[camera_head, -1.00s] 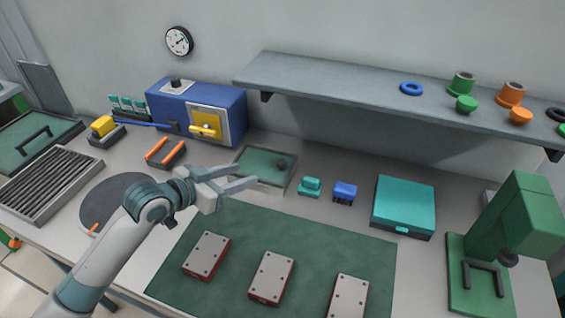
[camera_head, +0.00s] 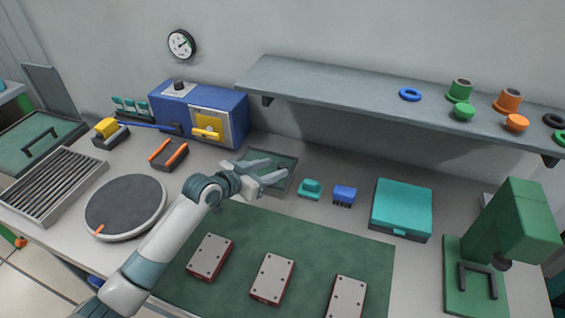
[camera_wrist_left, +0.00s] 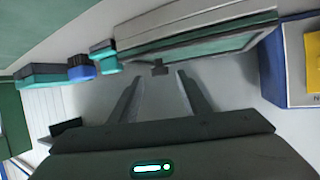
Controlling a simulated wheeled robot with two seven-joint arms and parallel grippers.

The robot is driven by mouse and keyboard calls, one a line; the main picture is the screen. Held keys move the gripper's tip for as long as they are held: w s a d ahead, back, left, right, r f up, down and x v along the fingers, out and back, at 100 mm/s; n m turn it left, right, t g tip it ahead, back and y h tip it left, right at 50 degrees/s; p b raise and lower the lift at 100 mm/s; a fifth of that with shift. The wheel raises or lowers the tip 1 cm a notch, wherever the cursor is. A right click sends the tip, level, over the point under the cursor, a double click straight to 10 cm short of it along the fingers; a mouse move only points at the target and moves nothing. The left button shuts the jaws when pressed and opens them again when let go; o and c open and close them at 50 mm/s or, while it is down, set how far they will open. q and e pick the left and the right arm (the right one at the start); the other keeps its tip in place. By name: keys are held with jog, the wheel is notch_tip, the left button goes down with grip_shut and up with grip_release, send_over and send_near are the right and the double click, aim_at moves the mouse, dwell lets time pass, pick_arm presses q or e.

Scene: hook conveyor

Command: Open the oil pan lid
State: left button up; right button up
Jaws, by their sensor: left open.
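The oil pan is a shallow grey tray with a dark green lid (camera_head: 282,158), behind the green mat in the head view. My left gripper (camera_head: 279,168) is open and overlaps the pan there, hiding much of the lid and its dark knob. In the left wrist view, the pan (camera_wrist_left: 200,37) lies at the top centre with its green surface and pale rim. A small dark knob (camera_wrist_left: 160,67) shows between the tips of my open left gripper (camera_wrist_left: 159,75). I cannot tell whether the fingers touch it. My right gripper is not in view.
A blue box (camera_head: 215,111) with a yellow panel stands behind left of the pan. A teal block (camera_head: 311,188) and a blue block (camera_head: 344,195) sit to its right. A teal case (camera_head: 402,205) and green press (camera_head: 500,245) stand farther right. The shelf (camera_head: 350,88) overhangs behind.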

aim_at(280, 166)
pick_arm(q)
jog(key=shift+p+x, duration=0.45)
jog(key=shift+x, duration=2.3)
grip_shut()
